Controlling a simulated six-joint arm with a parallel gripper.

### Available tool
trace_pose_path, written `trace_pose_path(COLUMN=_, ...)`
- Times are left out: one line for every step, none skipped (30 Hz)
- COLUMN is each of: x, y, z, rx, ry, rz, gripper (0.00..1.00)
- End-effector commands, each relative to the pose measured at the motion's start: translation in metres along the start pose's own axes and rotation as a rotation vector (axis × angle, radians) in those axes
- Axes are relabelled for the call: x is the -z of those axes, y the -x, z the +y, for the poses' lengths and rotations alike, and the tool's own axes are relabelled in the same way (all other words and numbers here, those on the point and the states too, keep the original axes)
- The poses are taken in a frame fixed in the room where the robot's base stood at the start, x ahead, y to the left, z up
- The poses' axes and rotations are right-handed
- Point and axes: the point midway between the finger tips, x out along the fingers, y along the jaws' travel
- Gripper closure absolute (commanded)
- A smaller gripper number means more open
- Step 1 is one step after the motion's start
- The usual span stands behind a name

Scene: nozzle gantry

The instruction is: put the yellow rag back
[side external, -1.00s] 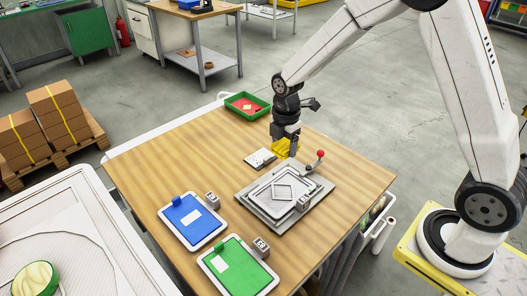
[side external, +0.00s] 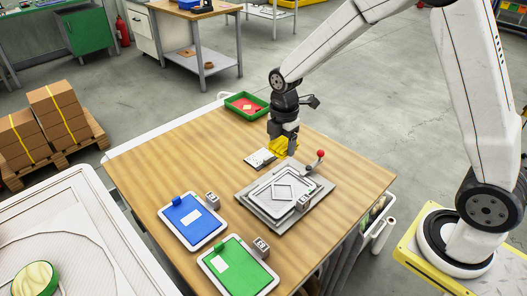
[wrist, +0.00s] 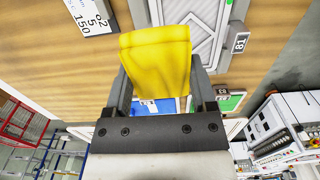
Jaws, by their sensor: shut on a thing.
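The yellow rag (side external: 284,146) hangs from my gripper (side external: 284,136) above the wooden table, behind the grey fixture plate. In the wrist view the rag (wrist: 156,68) fills the space between the two fingers of my gripper (wrist: 160,88), which is shut on it. The rag covers part of the view of the table beyond. I cannot tell in the side view whether its lower edge touches anything.
The grey fixture (side external: 247,207) with a red-knobbed lever (side external: 320,154) stands below and in front. A green tray (side external: 234,113) is at the back. Blue (side external: 181,226) and green (side external: 230,284) clipboards lie in front.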

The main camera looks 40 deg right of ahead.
Motion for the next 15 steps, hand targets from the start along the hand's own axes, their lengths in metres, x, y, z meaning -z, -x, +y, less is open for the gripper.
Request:
trace_pose_path(x=0.009, y=0.003, z=-0.004, rx=0.000, ry=0.006, rz=0.000, gripper=0.83)
trace_pose_path(x=0.013, y=0.005, z=-0.007, rx=-0.001, ry=0.005, rz=0.000, gripper=0.83)
trace_pose_path(x=0.021, y=0.008, z=-0.010, rx=-0.002, ry=0.006, rz=0.000, gripper=0.83)
trace_pose_path(x=0.026, y=0.010, z=-0.014, rx=-0.001, ry=0.006, rz=0.000, gripper=0.83)
trace_pose_path(x=0.031, y=0.012, z=-0.017, rx=-0.002, ry=0.006, rz=0.000, gripper=0.83)
trace_pose_path(x=0.038, y=0.014, z=-0.021, rx=-0.002, ry=0.006, rz=0.000, gripper=0.83)
trace_pose_path(x=0.043, y=0.016, z=-0.025, rx=-0.001, ry=0.006, rz=0.000, gripper=0.83)
trace_pose_path(x=0.048, y=0.018, z=-0.028, rx=-0.002, ry=0.006, rz=0.000, gripper=0.83)
trace_pose_path(x=0.053, y=0.020, z=-0.032, rx=-0.001, ry=0.005, rz=0.000, gripper=0.83)
trace_pose_path(x=0.057, y=0.021, z=-0.035, rx=-0.001, ry=0.005, rz=0.000, gripper=0.83)
trace_pose_path(x=0.060, y=0.022, z=-0.038, rx=-0.002, ry=0.004, rz=0.000, gripper=0.83)
trace_pose_path(x=0.064, y=0.024, z=-0.041, rx=-0.001, ry=0.003, rz=0.000, gripper=0.83)
trace_pose_path(x=0.066, y=0.024, z=-0.043, rx=-0.001, ry=0.003, rz=0.000, gripper=0.83)
trace_pose_path(x=0.067, y=0.025, z=-0.044, rx=-0.001, ry=0.002, rz=0.000, gripper=0.83)
trace_pose_path(x=0.069, y=0.025, z=-0.045, rx=-0.001, ry=0.001, rz=0.000, gripper=0.83)
